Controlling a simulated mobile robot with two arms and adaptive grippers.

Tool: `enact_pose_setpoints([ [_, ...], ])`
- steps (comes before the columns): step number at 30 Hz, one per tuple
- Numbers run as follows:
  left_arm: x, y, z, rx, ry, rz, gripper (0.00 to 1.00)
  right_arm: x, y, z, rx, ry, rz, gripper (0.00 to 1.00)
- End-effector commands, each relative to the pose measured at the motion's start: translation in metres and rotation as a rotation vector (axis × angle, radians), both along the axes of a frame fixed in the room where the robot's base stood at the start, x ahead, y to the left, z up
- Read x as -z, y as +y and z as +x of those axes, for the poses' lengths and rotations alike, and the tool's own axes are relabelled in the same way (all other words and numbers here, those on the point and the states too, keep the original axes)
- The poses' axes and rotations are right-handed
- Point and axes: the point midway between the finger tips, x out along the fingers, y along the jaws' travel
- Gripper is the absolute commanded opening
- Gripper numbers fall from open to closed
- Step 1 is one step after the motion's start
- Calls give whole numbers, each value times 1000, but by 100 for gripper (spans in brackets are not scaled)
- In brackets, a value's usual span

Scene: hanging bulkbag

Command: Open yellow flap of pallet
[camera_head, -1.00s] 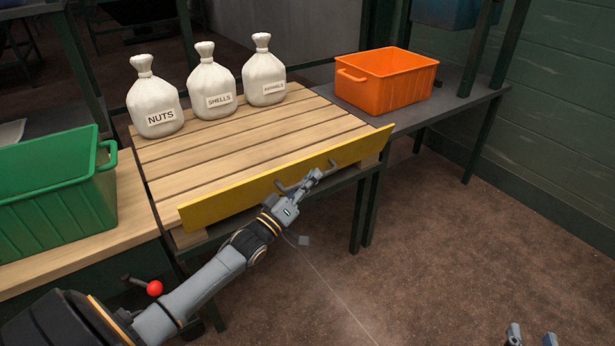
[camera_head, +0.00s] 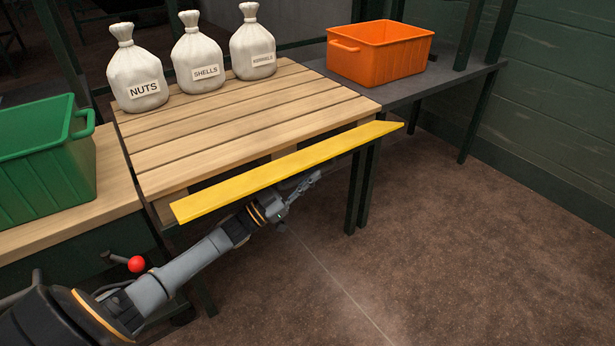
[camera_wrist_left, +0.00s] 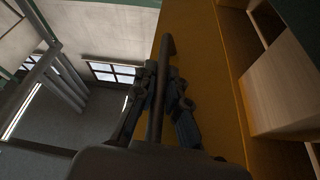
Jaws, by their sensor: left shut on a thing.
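The yellow flap (camera_head: 285,171) runs along the front edge of the wooden pallet (camera_head: 235,125). It is tilted outward and down, with a gap behind it at the pallet's edge. My left gripper (camera_head: 303,187) is in front of and below the flap and is shut on its handle. In the left wrist view the fingers (camera_wrist_left: 158,100) close around the dark handle bar (camera_wrist_left: 163,75), beside the yellow flap face (camera_wrist_left: 205,75). In the head view the flap and my gripper hide the handle. My right gripper is not in view.
Sacks labelled NUTS (camera_head: 137,75), SHELLS (camera_head: 199,60) and a third sack (camera_head: 253,45) stand at the pallet's back. A green crate (camera_head: 45,165) is at left, an orange crate (camera_head: 380,55) at right. Floor in front is clear.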

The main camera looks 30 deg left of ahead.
Motion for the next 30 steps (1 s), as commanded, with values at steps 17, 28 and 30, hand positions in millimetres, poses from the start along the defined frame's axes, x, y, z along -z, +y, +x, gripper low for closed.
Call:
enact_pose_setpoints([
  [17, 15, 3, 1, 2, -59, 149, 0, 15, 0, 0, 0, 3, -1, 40],
  [28, 15, 3, 1, 2, -59, 149, 22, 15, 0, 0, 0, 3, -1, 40],
  [30, 15, 3, 1, 2, -59, 149, 22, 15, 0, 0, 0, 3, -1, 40],
])
